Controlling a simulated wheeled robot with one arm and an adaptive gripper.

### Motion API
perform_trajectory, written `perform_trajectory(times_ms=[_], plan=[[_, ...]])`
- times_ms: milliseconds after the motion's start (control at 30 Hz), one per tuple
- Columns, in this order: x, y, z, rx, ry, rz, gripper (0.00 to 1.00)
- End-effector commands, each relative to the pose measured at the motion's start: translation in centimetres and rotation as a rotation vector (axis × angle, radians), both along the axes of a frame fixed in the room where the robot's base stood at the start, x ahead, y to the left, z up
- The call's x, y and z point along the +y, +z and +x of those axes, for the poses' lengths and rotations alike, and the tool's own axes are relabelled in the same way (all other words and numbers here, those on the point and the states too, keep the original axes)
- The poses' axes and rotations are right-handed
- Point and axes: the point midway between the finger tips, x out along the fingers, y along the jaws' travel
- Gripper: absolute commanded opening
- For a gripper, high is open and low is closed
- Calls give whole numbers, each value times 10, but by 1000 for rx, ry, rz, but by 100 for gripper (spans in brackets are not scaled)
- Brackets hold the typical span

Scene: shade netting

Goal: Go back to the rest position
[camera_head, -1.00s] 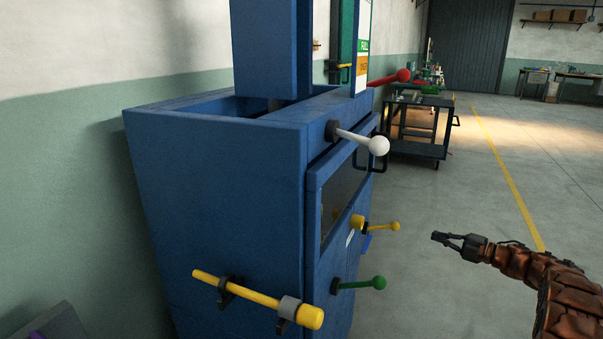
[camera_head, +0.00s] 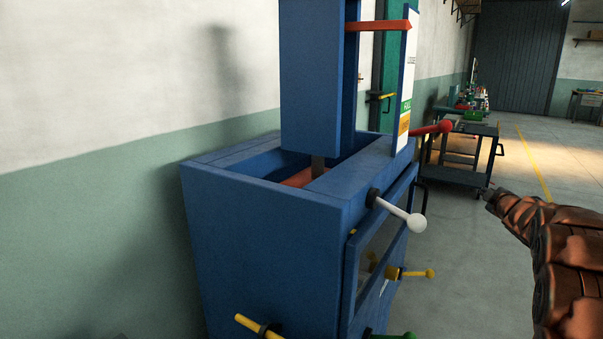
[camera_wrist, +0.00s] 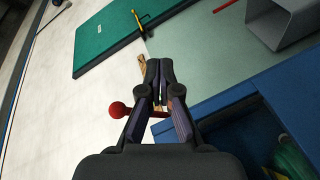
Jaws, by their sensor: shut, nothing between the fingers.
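My gripper (camera_head: 488,193) is at the right in the head view, at the end of my brown-covered arm, in free air to the right of the blue machine (camera_head: 260,240). In the wrist view my gripper (camera_wrist: 160,75) is shut, with its fingertips together and nothing between them. A red ball-ended lever (camera_wrist: 121,110) shows partly behind the fingers there; it sticks out from the machine in the head view (camera_head: 430,129).
The machine carries a white-knobbed lever (camera_head: 402,214), a yellow-knobbed lever (camera_head: 412,273), a green knob (camera_head: 400,337) and a yellow bar (camera_head: 250,324). A dark cart (camera_head: 462,165) stands behind. The floor right of the cart looks clear.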

Motion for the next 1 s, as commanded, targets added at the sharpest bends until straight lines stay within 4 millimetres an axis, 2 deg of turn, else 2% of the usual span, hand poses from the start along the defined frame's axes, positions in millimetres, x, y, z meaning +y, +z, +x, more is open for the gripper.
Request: perform_trajectory(times_ms=[33, 267, 400, 567, 767, 1000], plan=[[7, 20, -7, 10, -39, 22, 0], [27, 46, -53, 101, -233, 162, 0], [46, 53, -90, 170, -341, 253, 0], [74, 54, -140, 267, -453, 364, 0], [120, 45, -212, 416, -573, 498, 0], [188, 30, -314, 638, -689, 645, 0]])
